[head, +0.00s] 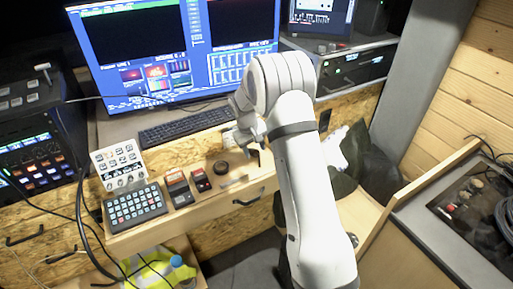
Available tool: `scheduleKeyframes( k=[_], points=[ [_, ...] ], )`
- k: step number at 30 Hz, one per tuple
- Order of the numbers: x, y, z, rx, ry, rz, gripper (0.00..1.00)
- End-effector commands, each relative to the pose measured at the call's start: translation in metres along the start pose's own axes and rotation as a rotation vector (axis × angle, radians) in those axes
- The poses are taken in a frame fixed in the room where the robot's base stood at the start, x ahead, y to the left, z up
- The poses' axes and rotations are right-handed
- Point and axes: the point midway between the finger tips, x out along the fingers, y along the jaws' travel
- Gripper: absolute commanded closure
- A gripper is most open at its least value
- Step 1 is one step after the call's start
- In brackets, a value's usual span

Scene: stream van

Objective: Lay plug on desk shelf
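My gripper (251,146) is in the middle of the head view, just above the wooden desk shelf (235,196). My white arm covers part of it, and the fingertips are too small to show whether they are open or shut. I cannot make out a plug for certain; a small dark piece lies close by the fingers, but I cannot tell if it is held. The desk shelf carries a round black knob-like object (221,167), two small red-and-black devices (201,180) and a dark button pad (136,206).
A black keyboard (184,124) lies on the desk behind, below a wide monitor (178,45). A white control panel (118,165) stands at the shelf's left end. A mixing console (28,155) is at far left. A wooden-edged case (465,215) with cables is at right.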

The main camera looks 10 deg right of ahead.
Motion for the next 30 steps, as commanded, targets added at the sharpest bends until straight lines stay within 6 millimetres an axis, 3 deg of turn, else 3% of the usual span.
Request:
scheduleKeyframes(
  k=[11,14,24,30],
  points=[
    [-0.007,0.001,-0.001,0.000,0.002,0.000,0.50],
    [-0.020,0.000,-0.001,0.000,0.004,0.001,0.50],
    [-0.092,-0.001,-0.001,-0.001,0.005,0.001,0.50],
    [-0.117,0.000,-0.001,-0.001,0.002,0.001,0.50]
  ],
)
